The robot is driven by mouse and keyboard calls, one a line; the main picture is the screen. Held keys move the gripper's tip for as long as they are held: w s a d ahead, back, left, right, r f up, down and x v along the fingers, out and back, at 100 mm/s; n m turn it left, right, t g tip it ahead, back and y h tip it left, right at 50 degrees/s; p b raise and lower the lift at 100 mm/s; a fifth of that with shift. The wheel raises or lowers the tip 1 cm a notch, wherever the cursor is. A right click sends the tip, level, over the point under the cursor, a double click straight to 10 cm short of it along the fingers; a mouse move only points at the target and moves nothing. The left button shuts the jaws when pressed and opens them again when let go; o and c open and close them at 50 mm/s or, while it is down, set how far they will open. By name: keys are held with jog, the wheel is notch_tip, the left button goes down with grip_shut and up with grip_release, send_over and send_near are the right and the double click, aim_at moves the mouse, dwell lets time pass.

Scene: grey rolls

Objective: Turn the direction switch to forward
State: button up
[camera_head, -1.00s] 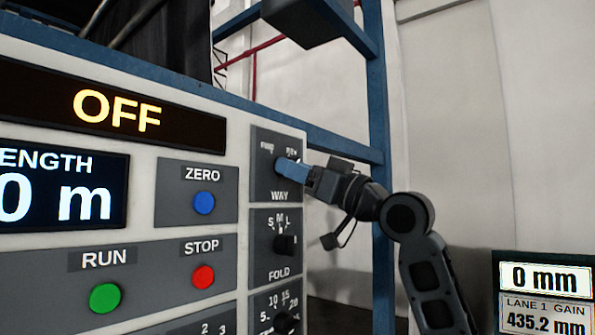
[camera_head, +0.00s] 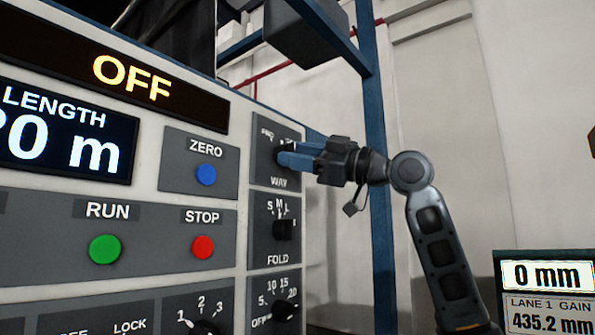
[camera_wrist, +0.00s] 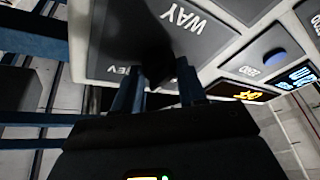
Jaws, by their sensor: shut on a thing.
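The direction switch is a dark knob on the grey WAY plate (camera_head: 262,171) at the panel's upper right. My gripper (camera_head: 290,157) reaches it from the right, its blue fingers shut on the knob. In the head view the fingers hide most of the knob, and the small labels above it are partly covered, so I cannot read its pointer. In the wrist view the dark knob (camera_wrist: 156,62) sits between the two fingertips (camera_wrist: 156,88), with the WAY and REV lettering seen upside down.
The FOLD knob (camera_head: 284,229) and another rotary knob (camera_head: 285,311) are just below. Blue ZERO (camera_head: 206,174), red STOP (camera_head: 203,247) and green RUN (camera_head: 105,249) buttons are to the left. The lit display (camera_head: 132,78) reads OFF. A blue frame post (camera_head: 380,220) stands behind my arm.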

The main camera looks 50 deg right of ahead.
jog(key=shift+r+n+g, duration=0.1)
jog(key=shift+n+g, duration=0.6)
jog(key=shift+n, duration=1.05)
jog(key=shift+r+n+g, duration=0.1)
jog(key=shift+n+g, duration=0.6)
jog(key=shift+n, duration=1)
jog(key=shift+r+n+g, duration=0.1)
jog(key=shift+n+g, duration=0.6)
jog(key=shift+n, duration=1.05)
jog(key=o, duration=1.1)
jog(key=shift+c, duration=0.2)
jog(key=shift+d, duration=0.1)
jog(key=v, duration=0.7)
jog(key=shift+s, duration=0.35)
jog(key=shift+d+r, duration=0.1)
jog(key=shift+d, duration=0.05)
